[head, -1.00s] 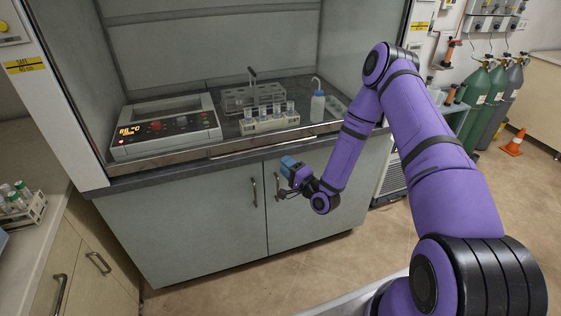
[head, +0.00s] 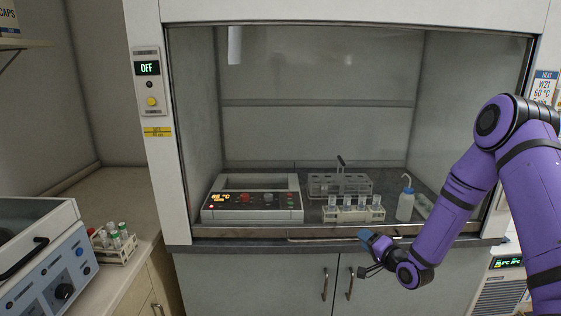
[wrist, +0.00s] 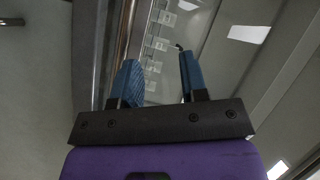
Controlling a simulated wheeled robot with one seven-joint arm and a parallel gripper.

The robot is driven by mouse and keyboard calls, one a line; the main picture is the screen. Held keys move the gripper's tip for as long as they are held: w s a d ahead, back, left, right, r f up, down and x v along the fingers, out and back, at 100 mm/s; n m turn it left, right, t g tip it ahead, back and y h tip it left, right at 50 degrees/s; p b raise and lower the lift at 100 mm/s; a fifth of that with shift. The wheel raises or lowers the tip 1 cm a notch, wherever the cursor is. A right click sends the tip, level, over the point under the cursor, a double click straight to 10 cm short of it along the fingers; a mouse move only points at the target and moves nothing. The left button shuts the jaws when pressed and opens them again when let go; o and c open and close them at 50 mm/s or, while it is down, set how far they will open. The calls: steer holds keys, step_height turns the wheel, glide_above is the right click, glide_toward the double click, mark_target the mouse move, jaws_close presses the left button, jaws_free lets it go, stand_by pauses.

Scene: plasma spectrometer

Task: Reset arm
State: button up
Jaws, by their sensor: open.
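My purple arm reaches in from the right in the head view, with its elbow raised. My gripper (head: 366,240) is in front of the fume hood's front edge, just below the sill. In the wrist view my gripper (wrist: 160,80) shows two blue fingers spread apart with nothing between them. It touches no object that I can see.
In the hood stand a heating block (head: 253,200) with a lit display, a rack of small cups (head: 352,214), a clear rack (head: 325,184) and a wash bottle (head: 405,206). A tube rack (head: 118,250) and a blue-grey device (head: 50,275) are on the left bench.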

steer(key=s+d+r+n+g+h, duration=0.25)
steer(key=s+r+h, duration=0.2)
steer(key=r, duration=0.75)
steer(key=s+d+r+n+g+h, duration=0.1)
steer(key=s+r+n+g+h, duration=0.15)
steer(key=s+r, duration=0.7)
steer(key=s+r+n+g, duration=0.1)
steer(key=s+r, duration=0.3)
steer(key=s, duration=0.5)
steer(key=s+r+g, duration=0.2)
steer(key=s+r, duration=0.2)
steer(key=s, duration=0.5)
steer(key=s+r+n+g, duration=0.1)
steer(key=s+r, duration=0.4)
steer(key=s, duration=0.4)
steer(key=shift+a+n+g, duration=0.3)
steer(key=shift+a+g, duration=0.1)
steer(key=shift+a, duration=0.05)
